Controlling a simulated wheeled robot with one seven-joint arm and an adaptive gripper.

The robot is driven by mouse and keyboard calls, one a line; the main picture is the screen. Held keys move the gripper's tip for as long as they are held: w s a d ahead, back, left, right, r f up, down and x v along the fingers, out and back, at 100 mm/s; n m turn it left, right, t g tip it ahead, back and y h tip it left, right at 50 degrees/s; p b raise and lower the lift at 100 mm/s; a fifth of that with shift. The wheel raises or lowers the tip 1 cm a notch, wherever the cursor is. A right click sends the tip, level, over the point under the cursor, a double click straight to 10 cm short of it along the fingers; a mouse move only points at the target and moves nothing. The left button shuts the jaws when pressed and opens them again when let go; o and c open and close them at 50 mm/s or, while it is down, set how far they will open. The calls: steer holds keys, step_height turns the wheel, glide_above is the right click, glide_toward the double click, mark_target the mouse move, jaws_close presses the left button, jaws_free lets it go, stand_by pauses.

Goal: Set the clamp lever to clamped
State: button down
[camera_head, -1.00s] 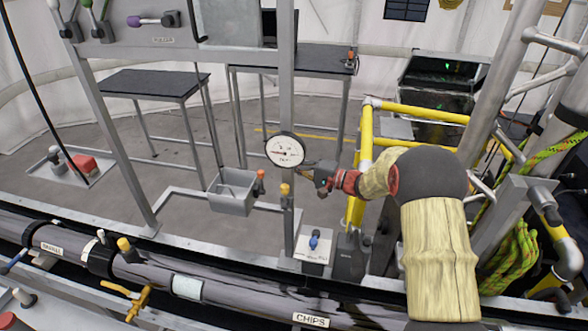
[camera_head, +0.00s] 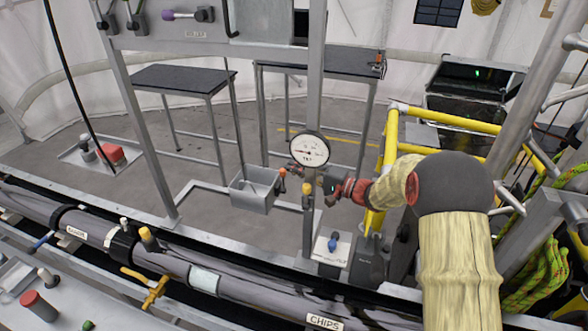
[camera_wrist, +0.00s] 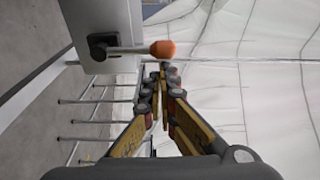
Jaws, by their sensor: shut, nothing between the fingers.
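A lever with an orange knob (camera_wrist: 162,49) stands out from a black pivot on a grey metal box in the wrist view. In the head view, an orange-knobbed lever (camera_head: 282,174) stands upright at the right side of a small grey bin; it appears to be the same one. No label confirms it as the clamp lever. My gripper (camera_head: 320,182) is below the round gauge, to the right of this knob. In the wrist view my gripper (camera_wrist: 162,68) is shut and empty, its fingertips just beside the knob. I cannot tell whether they touch.
The gauge (camera_head: 309,149) is mounted on a post just above my gripper. A yellow-orange knob (camera_head: 307,188) stands close by. The grey bin (camera_head: 252,190) is to the left. Yellow railing (camera_head: 440,145) is behind my arm. A long grey pipe (camera_head: 255,290) crosses the front.

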steer(key=shift+s+f+b, duration=0.1)
steer(key=shift+b, duration=0.25)
steer(key=n+b, duration=0.1)
steer(key=b, duration=0.2)
steer(key=s+n+b, duration=0.1)
steer(key=n+b, duration=0.1)
steer(key=b, duration=0.2)
steer(key=s+a+n+y+b, duration=0.1)
steer(key=b, duration=0.2)
steer(key=shift+s+r+b, duration=0.25)
steer(key=shift+r+b, duration=0.05)
steer(key=shift+r, duration=0.15)
steer(key=v, duration=0.7)
steer(key=shift+d, duration=0.15)
steer(key=shift+s, duration=0.15)
